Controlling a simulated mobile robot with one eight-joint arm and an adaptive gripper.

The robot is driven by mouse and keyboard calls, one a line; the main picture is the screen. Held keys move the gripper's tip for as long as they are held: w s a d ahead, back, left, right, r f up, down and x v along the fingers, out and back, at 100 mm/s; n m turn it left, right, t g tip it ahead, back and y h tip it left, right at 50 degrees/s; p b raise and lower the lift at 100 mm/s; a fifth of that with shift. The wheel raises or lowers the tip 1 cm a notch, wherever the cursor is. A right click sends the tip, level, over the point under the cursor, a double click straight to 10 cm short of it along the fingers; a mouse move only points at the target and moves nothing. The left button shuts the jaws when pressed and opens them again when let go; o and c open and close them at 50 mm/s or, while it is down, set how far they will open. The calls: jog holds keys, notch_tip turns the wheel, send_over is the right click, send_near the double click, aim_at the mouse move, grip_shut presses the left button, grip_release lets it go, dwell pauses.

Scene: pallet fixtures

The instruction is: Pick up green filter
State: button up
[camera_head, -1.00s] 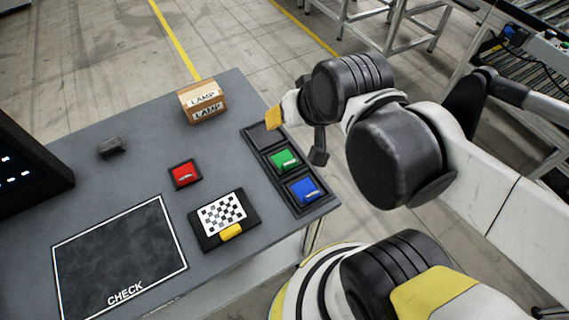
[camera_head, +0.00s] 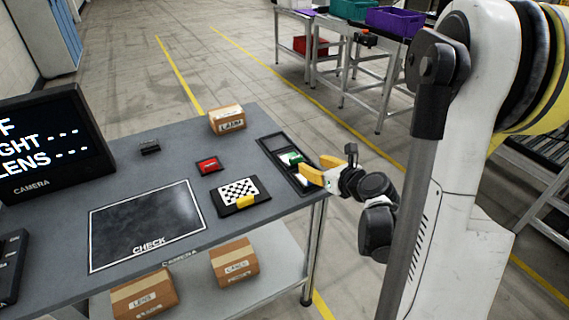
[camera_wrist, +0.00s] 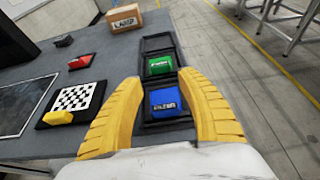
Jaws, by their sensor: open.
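The green filter (camera_wrist: 160,64) sits in the middle slot of a black three-slot tray (camera_wrist: 158,42) at the table's right edge. It also shows in the head view (camera_head: 290,158), just beyond my fingertips. The blue filter (camera_wrist: 166,102) sits in the near slot; in the wrist view it lies between my yellow fingers. The far slot is empty. My gripper (camera_head: 316,168) is open and empty, above the near end of the tray, with the green filter ahead of its tips.
A red filter (camera_head: 209,165) and a checkerboard block (camera_head: 239,193) lie left of the tray. A LAMP box (camera_head: 227,119) stands behind. The CHECK mat (camera_head: 146,226) and a camera monitor (camera_head: 50,143) are further left. Boxes lie on the shelf below.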

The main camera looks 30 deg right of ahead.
aim_at(297, 158)
jog(key=b+x, duration=0.1)
jog(key=x, duration=0.4)
jog(key=shift+w+f, duration=0.15)
jog(key=shift+w, duration=0.1)
jog(key=b+x, duration=0.2)
jog(key=x, duration=0.3)
jog(key=shift+f, duration=0.25)
jog(key=shift+r, duration=0.1)
jog(key=c, duration=0.8)
